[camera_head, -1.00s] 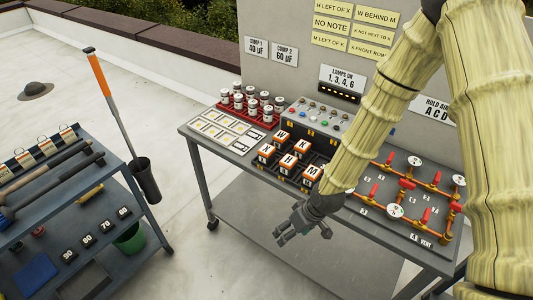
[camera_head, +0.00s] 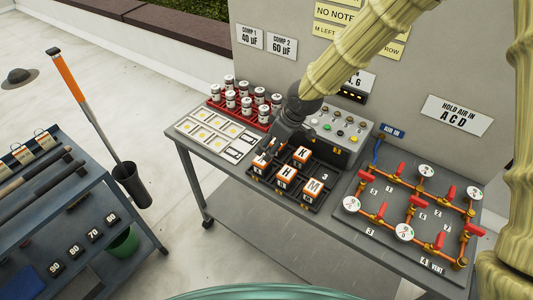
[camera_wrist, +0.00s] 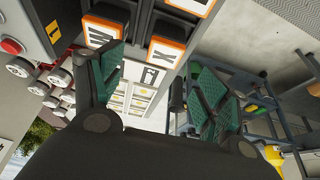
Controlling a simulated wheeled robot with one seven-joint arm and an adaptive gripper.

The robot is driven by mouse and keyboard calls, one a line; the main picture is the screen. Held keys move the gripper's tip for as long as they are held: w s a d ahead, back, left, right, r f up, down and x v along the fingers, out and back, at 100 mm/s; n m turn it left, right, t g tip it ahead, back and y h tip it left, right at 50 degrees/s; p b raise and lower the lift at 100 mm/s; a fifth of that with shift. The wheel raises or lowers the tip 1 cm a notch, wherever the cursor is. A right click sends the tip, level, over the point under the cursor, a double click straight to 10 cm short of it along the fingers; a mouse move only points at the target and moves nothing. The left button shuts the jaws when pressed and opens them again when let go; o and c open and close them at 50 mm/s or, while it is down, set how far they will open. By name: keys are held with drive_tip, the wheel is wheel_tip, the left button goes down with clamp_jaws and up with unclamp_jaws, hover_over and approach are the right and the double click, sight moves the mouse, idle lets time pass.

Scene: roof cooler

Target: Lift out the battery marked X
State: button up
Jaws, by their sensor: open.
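The battery marked X (camera_head: 258,167) is an orange block with a white label at the front left of the dark battery tray (camera_head: 318,208). It also shows in the wrist view (camera_wrist: 167,50), upper middle. My gripper (camera_head: 270,151) is over the tray's left side, partly covering the X battery and mostly hiding the battery marked W, which shows in the wrist view (camera_wrist: 101,32). In the wrist view my gripper (camera_wrist: 160,75) has its green-padded fingers wide apart with nothing held between them. The X battery appears beyond the gap; contact cannot be told.
Batteries marked K (camera_head: 301,154), H (camera_head: 285,178) and M (camera_head: 314,187) stand close by in the tray. A control box (camera_head: 340,130) stands behind, a red rack of cylinders (camera_head: 243,102) at the back left, and red-valved piping (camera_head: 410,215) to the right.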

sight(262, 161)
drive_tip(key=p+x, duration=0.1)
drive_tip(key=x, duration=0.4)
drive_tip(key=shift+d, duration=0.1)
drive_tip(key=shift+s+a+f+p, duration=0.2)
drive_tip(key=shift+a+f+p, duration=0.05)
drive_tip(key=shift+p, duration=0.25)
drive_tip(key=shift+p+x, duration=1.05)
drive_tip(key=shift+x, duration=1.4)
drive_tip(key=shift+s, duration=0.15)
drive_tip(key=c, duration=1.2)
drive_tip(key=shift+c, duration=0.6)
drive_tip(key=shift+r, duration=0.1)
